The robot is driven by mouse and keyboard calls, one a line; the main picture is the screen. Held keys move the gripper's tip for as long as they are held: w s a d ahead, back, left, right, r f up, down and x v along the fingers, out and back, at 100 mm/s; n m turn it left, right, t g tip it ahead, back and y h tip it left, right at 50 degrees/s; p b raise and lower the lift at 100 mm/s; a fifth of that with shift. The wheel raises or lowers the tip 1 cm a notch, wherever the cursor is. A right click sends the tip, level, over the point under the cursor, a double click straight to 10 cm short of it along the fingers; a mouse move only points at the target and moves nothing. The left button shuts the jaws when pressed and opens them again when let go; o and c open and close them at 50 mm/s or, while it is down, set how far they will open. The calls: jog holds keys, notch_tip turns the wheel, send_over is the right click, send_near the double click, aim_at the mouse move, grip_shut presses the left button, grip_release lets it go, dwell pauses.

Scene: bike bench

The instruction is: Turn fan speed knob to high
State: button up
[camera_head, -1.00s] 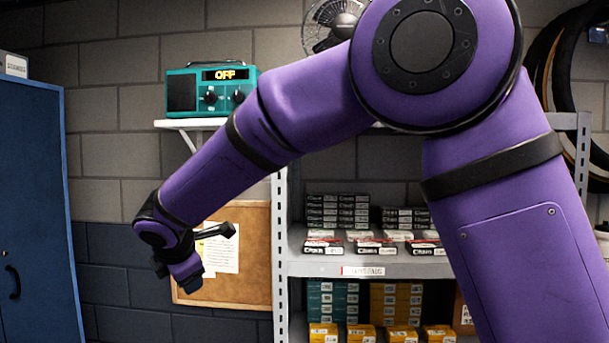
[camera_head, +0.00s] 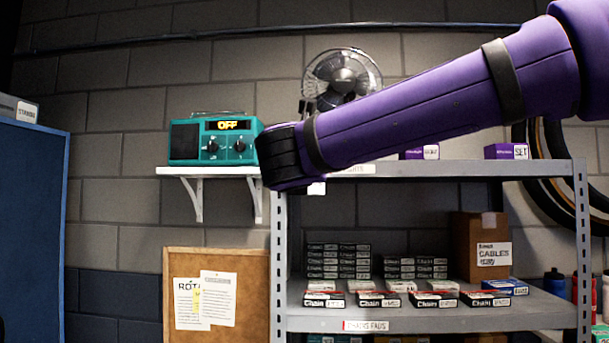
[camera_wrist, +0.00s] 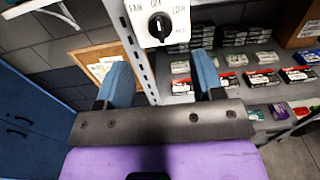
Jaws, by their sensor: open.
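The fan speed knob (camera_wrist: 159,27) is a black round dial on a white panel (camera_wrist: 181,14) in the wrist view. The knob's pointer looks roughly upright, towards the top label. My gripper (camera_wrist: 162,68) is open, its two blue fingers wide apart and empty, with the knob above and between the fingertips in the picture, apart from them. In the head view my arm hides the gripper. A wire-cage fan (camera_head: 342,75) stands on the upper shelf.
Grey metal shelving (camera_head: 430,270) holds several boxes. A teal radio (camera_head: 212,139) reading "OFF" sits on a white wall shelf (camera_head: 200,171). A cork board (camera_head: 245,270) hangs below it, and a blue cabinet (camera_head: 35,220) stands at the left.

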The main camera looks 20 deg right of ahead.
jog(key=x, duration=0.9)
jog(key=shift+w, duration=0.2)
jog(key=c, duration=0.9)
